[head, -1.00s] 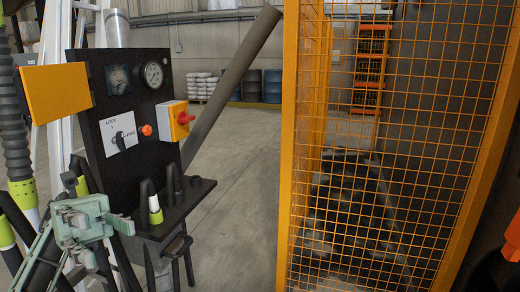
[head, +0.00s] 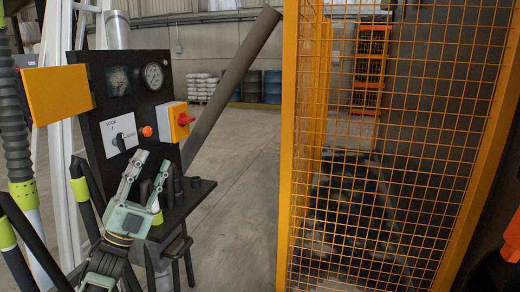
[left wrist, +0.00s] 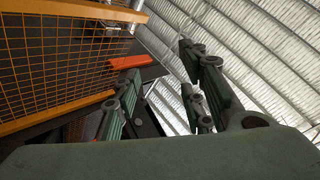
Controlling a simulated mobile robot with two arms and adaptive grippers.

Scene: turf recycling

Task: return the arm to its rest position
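My left gripper (head: 151,166) is at the lower left of the head view, with its pale green fingers pointing up and spread apart. It is empty. It appears in front of the shelf of the black control panel (head: 95,60) and overlaps part of it; I cannot tell the exact gap. In the left wrist view the fingers (left wrist: 163,68) are also apart with nothing between them, pointing up toward the roof.
An orange mesh fence (head: 400,150) fills the right. Concrete floor (head: 240,190) lies open between them. Blue drums (head: 272,87) stand far back.

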